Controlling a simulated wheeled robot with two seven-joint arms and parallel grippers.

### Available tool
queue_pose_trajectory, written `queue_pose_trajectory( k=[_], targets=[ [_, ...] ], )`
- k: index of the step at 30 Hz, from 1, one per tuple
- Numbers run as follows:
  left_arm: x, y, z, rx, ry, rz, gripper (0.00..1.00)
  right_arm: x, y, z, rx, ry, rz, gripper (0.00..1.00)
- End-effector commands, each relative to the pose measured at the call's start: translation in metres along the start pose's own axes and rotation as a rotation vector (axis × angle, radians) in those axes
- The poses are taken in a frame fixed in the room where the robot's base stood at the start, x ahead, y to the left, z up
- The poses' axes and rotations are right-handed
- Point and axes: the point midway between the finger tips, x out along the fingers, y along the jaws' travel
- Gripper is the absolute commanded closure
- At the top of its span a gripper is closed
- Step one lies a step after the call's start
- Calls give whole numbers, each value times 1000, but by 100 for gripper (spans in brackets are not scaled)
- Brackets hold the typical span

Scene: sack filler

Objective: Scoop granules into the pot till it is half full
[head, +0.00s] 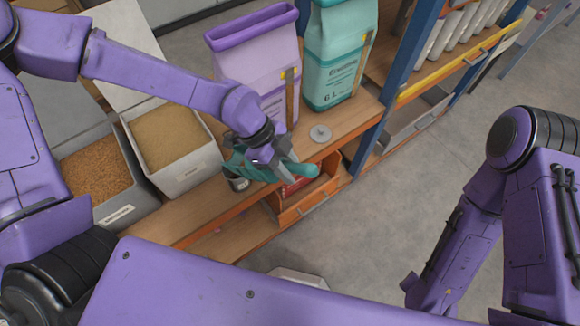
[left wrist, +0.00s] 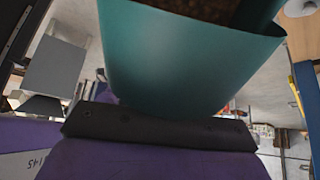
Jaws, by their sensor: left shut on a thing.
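My left gripper (head: 279,163) is shut on the teal scoop (head: 304,171) and holds it over the front edge of the wooden bench. The scoop's teal wall (left wrist: 185,60) fills much of the left wrist view, with brown granules (left wrist: 205,8) at its top. A small dark metal pot (head: 238,183) stands on the bench just left of and below the gripper, partly covered by the scoop; its inside is hidden. One bin (head: 118,193) holds orange-brown granules (head: 95,168); a second bin (head: 185,178) holds tan granules. My right gripper is out of view.
A purple sack (head: 262,65) and a teal sack (head: 338,60) stand at the back of the bench (head: 345,120). A round grey lid-like disc (head: 320,133) lies near the gripper. A blue shelf post (head: 405,75) rises at right.

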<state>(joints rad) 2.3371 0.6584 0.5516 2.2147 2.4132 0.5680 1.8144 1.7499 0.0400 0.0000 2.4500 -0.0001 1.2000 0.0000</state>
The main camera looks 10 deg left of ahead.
Motion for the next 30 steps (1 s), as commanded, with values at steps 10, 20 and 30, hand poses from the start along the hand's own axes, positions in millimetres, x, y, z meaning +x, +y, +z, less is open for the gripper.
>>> queue_pose_trajectory(
  k=[10, 20, 30],
  targets=[
    [-14, 0, -3, -2, 87, -1, 100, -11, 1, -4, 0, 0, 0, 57],
    [-15, 0, -2, 0, 96, -1, 100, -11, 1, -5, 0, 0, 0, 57],
    [-15, 0, -2, 0, 94, -1, 100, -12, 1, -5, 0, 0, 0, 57]
  ],
)
